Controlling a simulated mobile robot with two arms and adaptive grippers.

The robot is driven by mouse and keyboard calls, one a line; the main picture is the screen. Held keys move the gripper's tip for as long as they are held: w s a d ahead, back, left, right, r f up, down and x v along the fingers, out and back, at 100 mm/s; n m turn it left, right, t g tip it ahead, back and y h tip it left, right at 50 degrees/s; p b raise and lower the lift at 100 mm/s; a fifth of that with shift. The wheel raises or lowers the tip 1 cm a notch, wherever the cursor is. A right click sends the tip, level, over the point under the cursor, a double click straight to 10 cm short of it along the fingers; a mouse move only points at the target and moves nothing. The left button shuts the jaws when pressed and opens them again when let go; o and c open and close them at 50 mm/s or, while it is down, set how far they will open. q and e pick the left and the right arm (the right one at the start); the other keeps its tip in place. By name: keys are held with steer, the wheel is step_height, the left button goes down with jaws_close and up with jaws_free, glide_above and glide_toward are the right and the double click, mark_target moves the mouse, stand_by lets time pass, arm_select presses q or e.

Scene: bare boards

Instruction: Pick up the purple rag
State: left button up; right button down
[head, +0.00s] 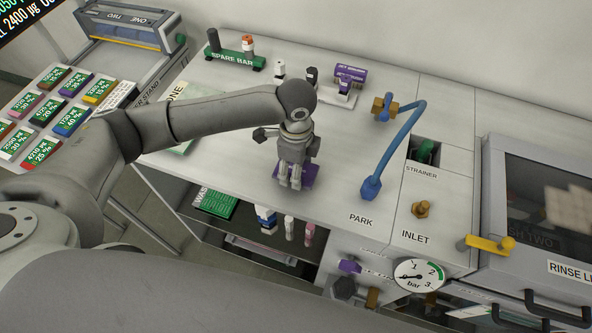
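The purple rag (309,176) lies on the pale worktop, near its front edge and left of the PARK label. It is a small folded-looking patch, partly hidden by my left gripper. My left gripper (290,184) points down right at the rag, with its fingertips over or against the rag's left side. The fingers look close together, and whether any cloth is between them cannot be made out. My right gripper is not in view.
A blue hose (391,150) rises from the worktop right of the rag. Behind stand a green SPARE BAR rack (235,60) and a small stand with purple-labelled JET items (351,75). A brass INLET fitting (421,209) and a glass-fronted machine (545,210) are at right.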

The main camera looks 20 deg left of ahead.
arm_select(q)
steer(key=s+a+r+b, duration=0.2)
steer(key=s+r, duration=0.9)
steer(key=s, duration=0.3)
steer(key=shift+a+r, duration=0.2)
steer(key=shift+w, duration=0.1)
